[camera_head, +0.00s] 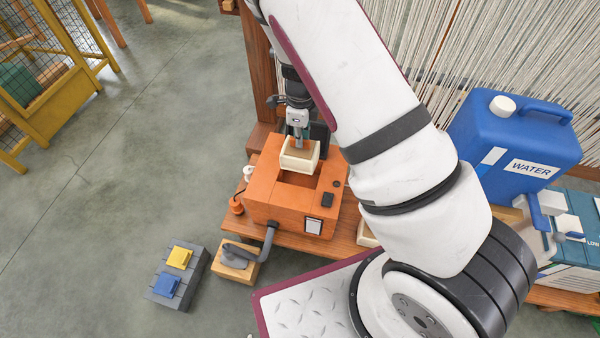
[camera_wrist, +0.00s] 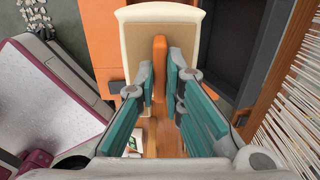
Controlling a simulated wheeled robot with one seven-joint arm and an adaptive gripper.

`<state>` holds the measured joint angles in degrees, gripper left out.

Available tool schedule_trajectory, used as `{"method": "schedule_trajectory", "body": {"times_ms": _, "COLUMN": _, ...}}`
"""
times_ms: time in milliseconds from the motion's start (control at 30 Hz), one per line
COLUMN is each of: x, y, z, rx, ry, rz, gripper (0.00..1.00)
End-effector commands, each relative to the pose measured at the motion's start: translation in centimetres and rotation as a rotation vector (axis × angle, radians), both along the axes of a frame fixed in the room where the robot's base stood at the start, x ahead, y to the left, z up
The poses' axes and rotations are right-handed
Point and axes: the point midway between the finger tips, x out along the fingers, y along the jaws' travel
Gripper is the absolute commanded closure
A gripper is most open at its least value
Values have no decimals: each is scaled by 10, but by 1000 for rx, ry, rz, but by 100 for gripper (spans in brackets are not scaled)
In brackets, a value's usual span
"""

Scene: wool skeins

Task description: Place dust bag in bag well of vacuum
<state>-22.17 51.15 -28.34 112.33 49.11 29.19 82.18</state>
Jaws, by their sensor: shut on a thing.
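The dust bag (camera_head: 300,157) is a cream block with a tan top and an orange tab. My gripper (camera_head: 298,138) is shut on that tab and holds the bag over the orange vacuum (camera_head: 283,212). In the wrist view the bag (camera_wrist: 160,40) fills the upper middle, and the teal fingers of my gripper (camera_wrist: 159,75) pinch the orange tab from both sides. The vacuum's open bag well (camera_head: 298,179) shows as a rectangular opening just below the bag in the head view. The bag hides the far part of the well.
The vacuum stands on a low wooden platform (camera_head: 345,228). A blue water jug (camera_head: 515,140) stands at right. A grey hose end rests on a wooden block (camera_head: 236,266). A grey rack (camera_head: 170,290) with yellow and blue pieces is on the floor. Hanging yarn (camera_head: 440,40) is behind.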

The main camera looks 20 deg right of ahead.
Motion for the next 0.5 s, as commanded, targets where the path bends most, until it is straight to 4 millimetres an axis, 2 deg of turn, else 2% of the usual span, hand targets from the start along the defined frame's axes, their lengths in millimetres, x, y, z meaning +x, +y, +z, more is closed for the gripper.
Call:
{"method": "schedule_trajectory", "body": {"times_ms": 33, "x": 0, "y": -1, "z": -17, "rx": -1, "ry": 2, "rz": -2, "gripper": 100}}
{"method": "schedule_trajectory", "body": {"times_ms": 300, "x": 0, "y": 0, "z": -78, "rx": 0, "ry": 2, "rz": 1, "gripper": 100}}
{"method": "schedule_trajectory", "body": {"times_ms": 500, "x": 1, "y": 0, "z": -98, "rx": 1, "ry": -1, "rz": 2, "gripper": 100}}
